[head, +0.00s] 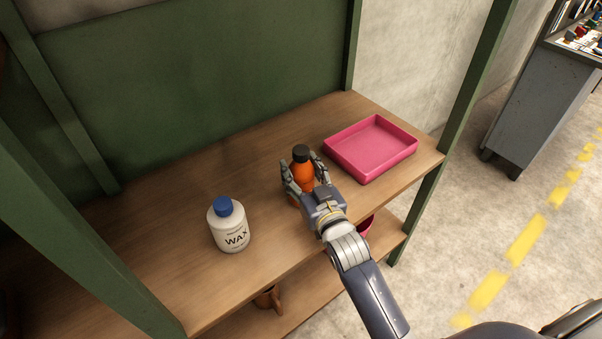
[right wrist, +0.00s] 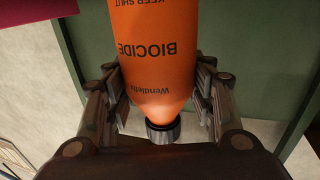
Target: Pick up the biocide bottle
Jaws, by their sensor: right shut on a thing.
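The biocide bottle (head: 302,172) is orange with a black cap. It is upright at the shelf's middle right in the head view. Its label with the word BIOCIDE shows in the right wrist view (right wrist: 155,60), where the cap points toward the bottom of the picture. My right gripper (head: 303,178) is shut on the bottle, with one finger on each side of it. The fingers also flank it in the right wrist view (right wrist: 160,95). Whether the bottle's base touches the shelf is hidden by the gripper. My left gripper is not in view.
A white WAX bottle (head: 229,226) with a blue cap stands left of the gripper on the wooden shelf (head: 150,240). A pink tray (head: 340,160) lies to the right. Green posts (head: 466,75) frame the shelf. A brown mug (head: 268,298) is on the lower shelf.

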